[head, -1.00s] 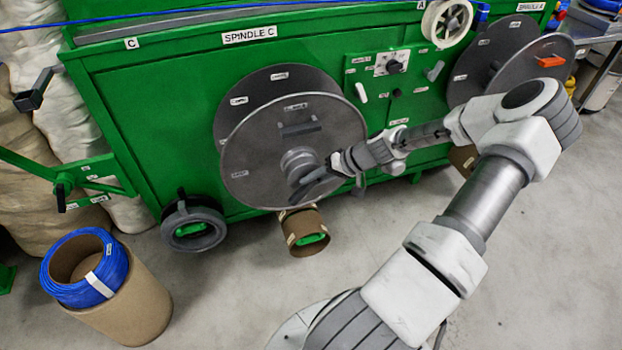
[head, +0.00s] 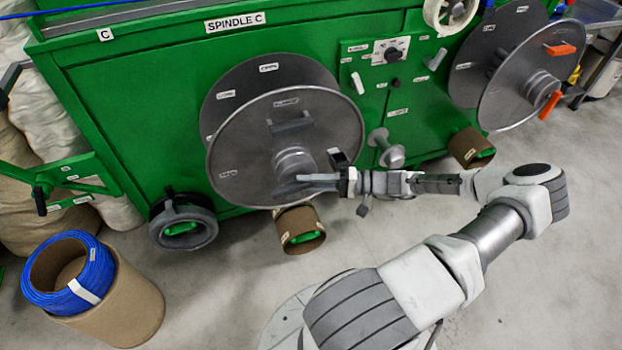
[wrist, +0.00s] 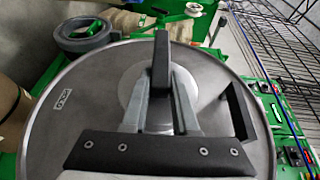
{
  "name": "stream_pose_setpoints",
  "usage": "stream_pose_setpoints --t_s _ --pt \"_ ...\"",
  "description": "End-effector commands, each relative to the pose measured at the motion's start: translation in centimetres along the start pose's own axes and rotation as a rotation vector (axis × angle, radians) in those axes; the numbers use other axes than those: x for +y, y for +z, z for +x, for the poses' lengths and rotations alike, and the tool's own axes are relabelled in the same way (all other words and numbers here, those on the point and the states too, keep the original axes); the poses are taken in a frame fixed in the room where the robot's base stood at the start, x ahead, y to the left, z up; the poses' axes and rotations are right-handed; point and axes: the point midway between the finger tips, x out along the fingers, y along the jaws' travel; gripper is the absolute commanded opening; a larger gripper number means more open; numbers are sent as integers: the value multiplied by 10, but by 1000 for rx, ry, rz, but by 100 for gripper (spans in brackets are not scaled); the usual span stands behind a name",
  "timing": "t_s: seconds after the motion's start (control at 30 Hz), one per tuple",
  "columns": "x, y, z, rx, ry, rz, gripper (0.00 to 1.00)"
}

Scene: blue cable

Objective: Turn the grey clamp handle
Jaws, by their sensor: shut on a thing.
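The grey clamp handle (head: 288,188) sits on the round hub (head: 295,164) at the middle of the large grey disc (head: 240,140) of spindle C. In the wrist view the handle (wrist: 160,62) is a dark bar standing upright in the picture, between the two grey fingers of my gripper (wrist: 163,100). My gripper (head: 312,178) reaches in from the right in the head view and is shut on the handle. The fingers and wrist hide part of the handle and hub.
A knobbed spindle end (head: 385,148) and a second disc with orange handles (head: 550,104) are to the right. A cardboard tube with blue cable (head: 130,300) stands lower left.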

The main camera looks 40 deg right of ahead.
Motion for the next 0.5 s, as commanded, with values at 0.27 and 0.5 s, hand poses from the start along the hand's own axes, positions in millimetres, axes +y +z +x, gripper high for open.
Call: stream_pose_setpoints --t_s 0.27,0.5 --pt "1 2 3 -1 -55 23 0" --pt "1 2 3 -2 -61 27 0"
